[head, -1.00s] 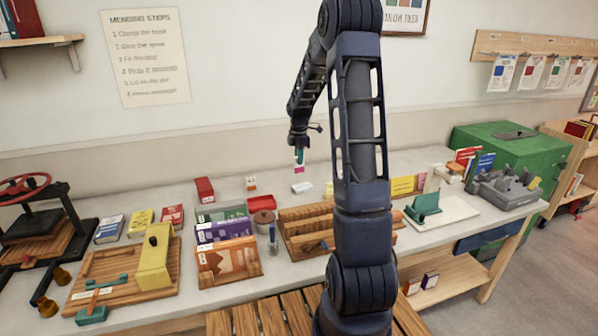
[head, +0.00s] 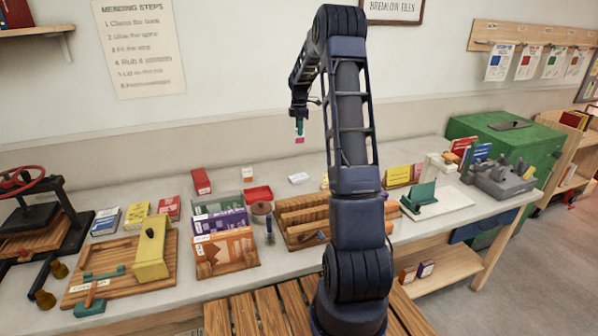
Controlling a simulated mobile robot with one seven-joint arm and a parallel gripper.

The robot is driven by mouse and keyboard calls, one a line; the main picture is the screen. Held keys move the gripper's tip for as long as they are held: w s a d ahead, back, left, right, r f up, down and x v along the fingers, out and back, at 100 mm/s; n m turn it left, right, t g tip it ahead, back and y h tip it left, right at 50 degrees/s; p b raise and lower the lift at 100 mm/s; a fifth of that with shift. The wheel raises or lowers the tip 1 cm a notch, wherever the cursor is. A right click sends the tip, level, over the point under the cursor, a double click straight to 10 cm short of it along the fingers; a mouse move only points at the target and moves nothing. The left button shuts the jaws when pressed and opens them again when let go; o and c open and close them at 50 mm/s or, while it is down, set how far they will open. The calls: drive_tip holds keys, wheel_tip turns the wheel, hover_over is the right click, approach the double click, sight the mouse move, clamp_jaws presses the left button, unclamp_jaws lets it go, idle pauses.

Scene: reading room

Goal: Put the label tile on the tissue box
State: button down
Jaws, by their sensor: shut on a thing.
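My gripper (head: 299,131) hangs in the air above the back of the workbench. It is shut on a small pink tile (head: 299,140), which looks like the label tile. A low white box (head: 299,178) lies on the bench below and behind my gripper, with a clear gap between it and the tile. A red box (head: 201,181) and a small white and red box (head: 247,174) stand further left. I cannot tell for sure which of these is the tissue box.
A wooden slotted rack (head: 300,215), a red tray (head: 258,193) and a brown round pot (head: 261,208) stand in front. A teal tool on a white board (head: 440,207) is at right. The bench around the white box is mostly clear.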

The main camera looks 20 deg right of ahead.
wheel_tip(320, 180, down, 18)
drive_tip(key=shift+f, duration=0.1)
idle(0.5)
drive_tip(key=shift+f, duration=0.15)
drive_tip(key=c, duration=1.4)
unclamp_jaws()
